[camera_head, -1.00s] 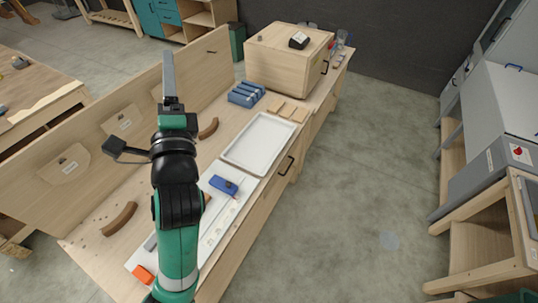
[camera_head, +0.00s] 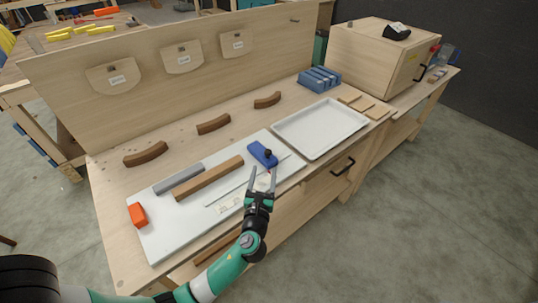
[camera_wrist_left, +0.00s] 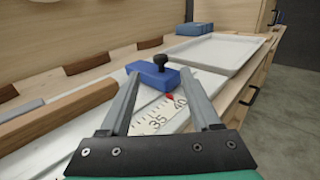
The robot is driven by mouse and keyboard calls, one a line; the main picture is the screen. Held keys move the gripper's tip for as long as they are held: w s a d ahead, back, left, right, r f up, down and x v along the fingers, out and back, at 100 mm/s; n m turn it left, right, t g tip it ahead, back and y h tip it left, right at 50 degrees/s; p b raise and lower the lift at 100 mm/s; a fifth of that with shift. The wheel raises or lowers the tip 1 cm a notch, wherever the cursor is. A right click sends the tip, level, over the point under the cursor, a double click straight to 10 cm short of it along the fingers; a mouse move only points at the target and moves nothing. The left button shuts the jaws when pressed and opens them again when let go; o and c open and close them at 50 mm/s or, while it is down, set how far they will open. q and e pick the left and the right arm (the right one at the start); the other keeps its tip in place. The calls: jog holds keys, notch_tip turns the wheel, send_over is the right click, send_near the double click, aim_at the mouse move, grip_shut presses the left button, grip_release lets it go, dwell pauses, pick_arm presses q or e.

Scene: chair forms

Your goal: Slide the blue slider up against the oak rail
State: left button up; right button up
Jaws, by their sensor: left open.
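The blue slider (camera_head: 262,154), with a black knob on top, sits near the right end of the white board (camera_head: 160,243). The oak rail (camera_head: 208,178), a long brown bar, lies along the board to its left. A small gap seems to show between the slider and the rail's near end. My left gripper (camera_head: 262,173) is open and empty just in front of the slider, on the table's front side. In the left wrist view the slider (camera_wrist_left: 152,77) shows ahead between and beyond the open fingers, with the oak rail (camera_wrist_left: 60,112) at left. My right gripper is not in view.
A grey bar (camera_head: 178,179) and an orange block (camera_head: 137,215) lie on the board. A scale strip (camera_wrist_left: 158,117) with a red mark runs below the slider. A white tray (camera_head: 318,128) stands at right. Curved brown pieces (camera_head: 213,124) and blue blocks (camera_head: 319,78) lie behind.

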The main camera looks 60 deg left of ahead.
aim_at(268, 151)
pick_arm(q)
jog(key=b+x, duration=0.2)
jog(key=x, duration=0.8)
jog(key=shift+w+a+b, duration=0.15)
jog(key=shift+b, duration=0.2)
jog(key=shift+r, duration=0.1)
grip_shut()
dwell(0.6)
